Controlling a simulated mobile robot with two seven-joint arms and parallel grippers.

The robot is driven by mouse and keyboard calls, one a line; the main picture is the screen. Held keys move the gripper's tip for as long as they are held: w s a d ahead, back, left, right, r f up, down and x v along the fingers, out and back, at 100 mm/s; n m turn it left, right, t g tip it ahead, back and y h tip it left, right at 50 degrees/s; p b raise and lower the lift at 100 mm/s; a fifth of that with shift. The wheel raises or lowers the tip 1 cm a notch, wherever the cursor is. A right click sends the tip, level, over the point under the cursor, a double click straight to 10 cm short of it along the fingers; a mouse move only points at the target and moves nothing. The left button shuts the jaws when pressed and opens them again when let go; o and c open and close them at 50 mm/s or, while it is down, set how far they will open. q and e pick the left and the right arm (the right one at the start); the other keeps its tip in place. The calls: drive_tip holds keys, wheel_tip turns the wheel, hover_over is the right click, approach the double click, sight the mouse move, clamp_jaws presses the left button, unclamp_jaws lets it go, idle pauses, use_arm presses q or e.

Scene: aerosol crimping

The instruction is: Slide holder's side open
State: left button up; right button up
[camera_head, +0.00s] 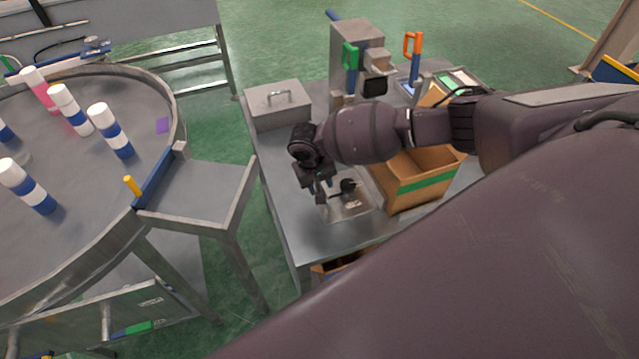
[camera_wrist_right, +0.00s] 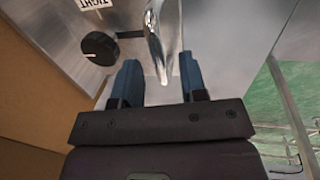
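The holder (camera_head: 347,208) is a flat metal fixture on the workbench with a black round knob (camera_head: 348,186). In the right wrist view the knob (camera_wrist_right: 100,47) sits on a bare metal plate (camera_wrist_right: 62,40) near a label reading "TIGHT". A shiny curved metal handle (camera_wrist_right: 157,45) hangs down in the middle of that view. My right gripper (camera_wrist_right: 159,75) has its two blue fingers apart, with the handle between them and visible gaps on both sides. In the head view my right gripper (camera_head: 318,192) is at the holder's left side. My left gripper is not in view.
A cardboard box (camera_head: 415,180) with a green stripe stands right of the holder; cardboard also fills the wrist view's left edge (camera_wrist_right: 30,100). A lidded metal box (camera_head: 278,105) and a crimping machine (camera_head: 357,55) stand behind. A round table (camera_head: 80,240) with striped cans is at left.

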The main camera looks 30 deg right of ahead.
drive_tip(key=shift+f, duration=0.2)
clamp_jaws()
idle(0.3)
